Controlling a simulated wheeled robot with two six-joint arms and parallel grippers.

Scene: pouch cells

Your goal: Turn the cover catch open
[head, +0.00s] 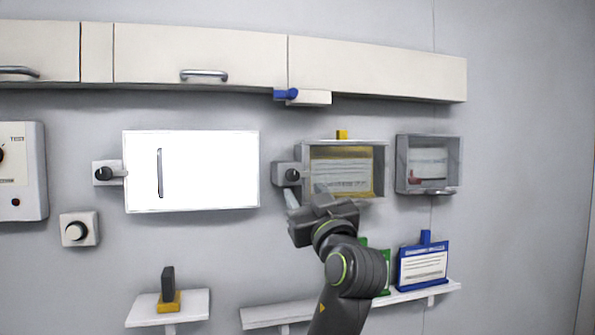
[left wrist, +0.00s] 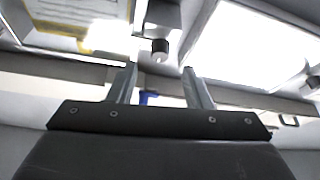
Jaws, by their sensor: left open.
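A dark round catch knob (head: 291,175) on a grey block sits at the left edge of a wall box with a yellow-framed sheet (head: 342,172). In the left wrist view the knob (left wrist: 160,48) lies just beyond and between my fingertips, apart from them as far as I can tell. My left gripper (head: 305,193) is open and empty, just below and right of the knob in the head view; its fingers also show in the left wrist view (left wrist: 160,72). A similar catch (head: 104,173) sits at the left edge of a bright white panel (head: 205,170). My right gripper is not in view.
Cabinets (head: 200,55) run overhead, with a blue-ended white block (head: 310,97) beneath. A grey box (head: 428,163) is to the right. Below are a shelf (head: 275,314) with blue (head: 422,263) and green holders, a small shelf (head: 145,310), and a round dial (head: 77,231).

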